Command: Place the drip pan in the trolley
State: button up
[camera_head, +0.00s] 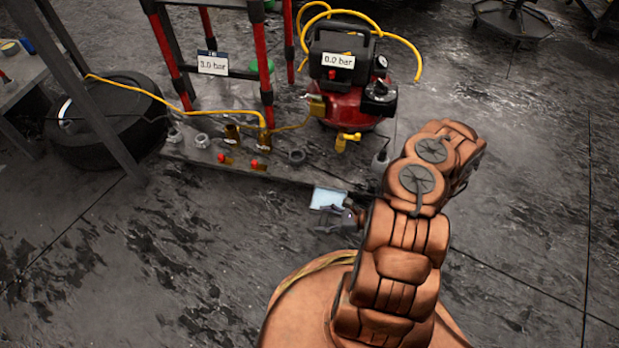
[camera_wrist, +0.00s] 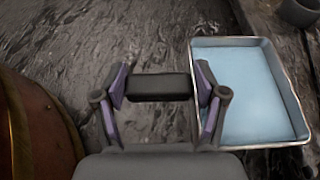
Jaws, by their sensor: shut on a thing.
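The drip pan (camera_head: 328,198) is a shallow, pale-blue tray with a metal rim, at my gripper (camera_head: 345,217) in the head view. In the wrist view, the drip pan (camera_wrist: 250,90) lies to the right, its left rim beside the right finger. My gripper (camera_wrist: 161,90) is shut on a dark block between its fingers, which looks like a grip at the pan's left side. The join is partly hidden by the right finger. The pan is near the front edge of a low platform; its height above the floor is unclear. I cannot clearly identify the trolley.
The low platform (camera_head: 205,153) carries several valves and fittings beneath a red-and-black frame (camera_head: 264,65). A red compressor (camera_head: 345,95) with a yellow hose stands behind. A tyre (camera_head: 110,125) lies at left.

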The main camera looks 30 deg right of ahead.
aim_at(221, 103)
jog(key=z, duration=0.1)
jog(key=k, duration=1)
jog(key=u, duration=1.6)
jog(key=i, duration=1.15)
jog(key=u, duration=0.45)
jog(key=i, duration=1.45)
jog(key=z, duration=1.25)
jog(key=i, duration=0.7)
jog(key=z, duration=0.85)
